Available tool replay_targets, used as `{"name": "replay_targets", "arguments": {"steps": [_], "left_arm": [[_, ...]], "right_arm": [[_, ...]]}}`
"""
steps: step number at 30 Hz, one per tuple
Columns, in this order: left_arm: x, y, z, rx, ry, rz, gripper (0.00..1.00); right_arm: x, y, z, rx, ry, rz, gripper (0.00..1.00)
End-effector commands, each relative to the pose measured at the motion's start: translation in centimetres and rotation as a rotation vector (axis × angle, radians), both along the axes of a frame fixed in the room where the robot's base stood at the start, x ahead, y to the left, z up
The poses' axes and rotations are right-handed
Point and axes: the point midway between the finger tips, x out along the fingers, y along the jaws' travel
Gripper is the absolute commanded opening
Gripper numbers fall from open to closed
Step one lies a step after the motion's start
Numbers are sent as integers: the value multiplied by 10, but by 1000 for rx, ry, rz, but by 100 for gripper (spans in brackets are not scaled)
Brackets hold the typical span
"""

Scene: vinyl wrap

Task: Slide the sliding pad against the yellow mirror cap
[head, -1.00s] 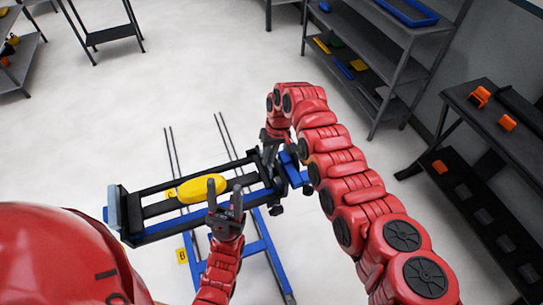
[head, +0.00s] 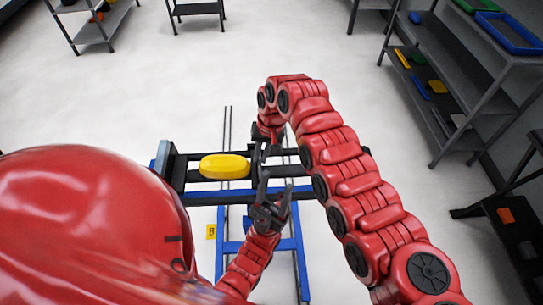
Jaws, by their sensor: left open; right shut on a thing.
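The yellow mirror cap (head: 225,166) lies on a black frame on the blue stand (head: 203,198), left of centre in the head view. My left gripper (head: 277,184) is open and empty, with its fingers pointing up the picture, to the right of the cap and apart from it. My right arm arches over from the right. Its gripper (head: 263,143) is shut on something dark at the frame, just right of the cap. The held thing is mostly hidden by the gripper, so I cannot make out the sliding pad clearly.
Thin floor rails (head: 228,125) run under the stand, with a yellow "B" tag (head: 211,232) beside it. A grey shelf (head: 470,70) with trays stands at the right, and a dark rack (head: 515,220) below it.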

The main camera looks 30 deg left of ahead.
Motion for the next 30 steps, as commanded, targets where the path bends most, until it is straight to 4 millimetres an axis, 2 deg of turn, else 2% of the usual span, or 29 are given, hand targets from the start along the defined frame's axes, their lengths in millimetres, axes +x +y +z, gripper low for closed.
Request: {"name": "replay_targets", "arguments": {"steps": [9,10,14,25,30], "left_arm": [[0,0,0,0,0,0,50],[0,0,0,0,0,0,50],[0,0,0,0,0,0,50],[0,0,-2,0,0,0,50],[0,0,-14,0,0,0,50]], "right_arm": [[-1,1,1,0,1,1,0],[-1,1,1,1,0,1,20],[-1,1,1,1,0,1,43],[1,0,4,0,0,0,45],[5,-4,28,5,-8,0,45]]}}
